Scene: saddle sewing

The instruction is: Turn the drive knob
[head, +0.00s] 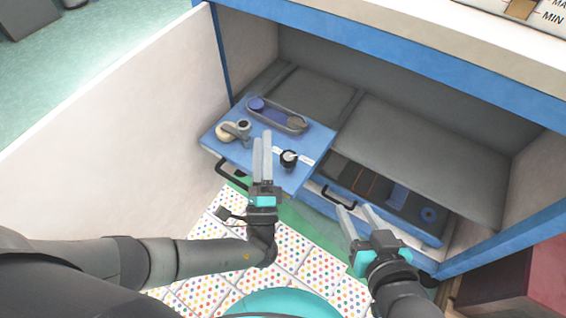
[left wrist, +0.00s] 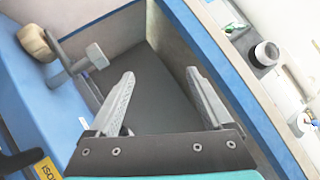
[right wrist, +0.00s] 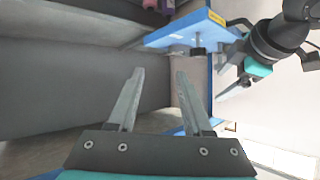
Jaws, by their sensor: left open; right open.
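A black knob (head: 289,159) with a pale top stands on the blue pulled-out board (head: 240,155), beside a white strip; I take it as the drive knob. My left gripper (head: 263,139) is open and empty, just left of the knob in the head view, apart from it as far as I can tell. My right gripper (head: 354,208) is open and empty, lower right of the board, in front of the lower drawer. I cannot clearly make out the knob in the left wrist view. In the right wrist view a small dark part (right wrist: 197,51) shows by the board's edge; I cannot tell what it is.
The board also carries a grey tray (head: 278,115) and a cream wheel (head: 228,131). The lower drawer (head: 375,185) holds dark inserts, with a black handle (head: 337,197) in front. A white side panel (head: 110,130) bounds the left. The blue cabinet edge (head: 400,60) overhangs above.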

